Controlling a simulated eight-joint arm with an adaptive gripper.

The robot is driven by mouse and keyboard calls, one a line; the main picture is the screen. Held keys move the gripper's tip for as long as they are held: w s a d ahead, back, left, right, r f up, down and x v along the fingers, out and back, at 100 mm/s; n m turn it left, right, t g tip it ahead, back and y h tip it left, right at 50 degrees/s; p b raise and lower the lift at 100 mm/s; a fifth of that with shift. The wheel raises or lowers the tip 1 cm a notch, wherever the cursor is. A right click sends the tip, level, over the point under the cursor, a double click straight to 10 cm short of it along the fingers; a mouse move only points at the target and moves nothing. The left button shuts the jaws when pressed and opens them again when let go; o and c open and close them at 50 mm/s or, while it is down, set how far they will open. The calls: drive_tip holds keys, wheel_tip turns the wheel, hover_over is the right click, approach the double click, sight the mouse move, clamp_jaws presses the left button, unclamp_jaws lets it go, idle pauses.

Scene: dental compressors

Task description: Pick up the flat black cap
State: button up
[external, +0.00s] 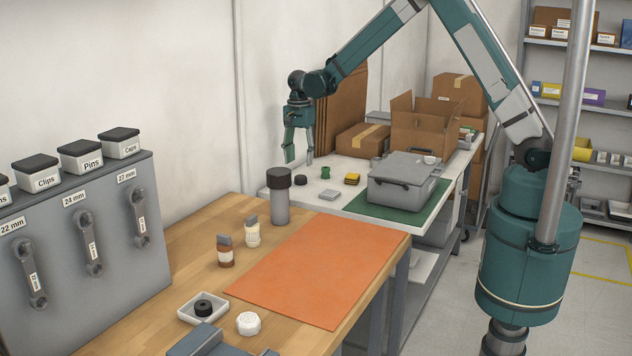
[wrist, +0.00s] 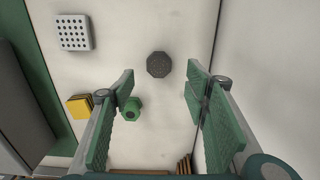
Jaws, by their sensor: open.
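The flat black cap (external: 301,180) lies on the white table near its left edge. In the wrist view the cap (wrist: 159,64) looks like a dark, many-sided disc, lying flat with clear table around it. My gripper (external: 299,160) is open and empty, pointing down above the table by the cap. In the wrist view my gripper (wrist: 162,84) has its two green fingers spread wide, and the cap appears between and just beyond the fingertips.
A green spool-like part (wrist: 131,108) stands close to one finger. A yellow block (wrist: 79,106) and a grey perforated block (wrist: 74,32) lie farther left. A grey case (external: 402,184) sits on a green mat (external: 374,217). Cardboard boxes (external: 425,128) stand behind.

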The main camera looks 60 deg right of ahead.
sight(301, 176)
drive_tip(key=shift+f, duration=1.25)
drive_tip(key=shift+f, duration=0.1)
drive_tip(key=shift+s+d+f+b, duration=0.1)
drive_tip(key=shift+f+b, duration=0.4)
drive_tip(key=shift+f, duration=2)
drive_tip(key=c, duration=0.9)
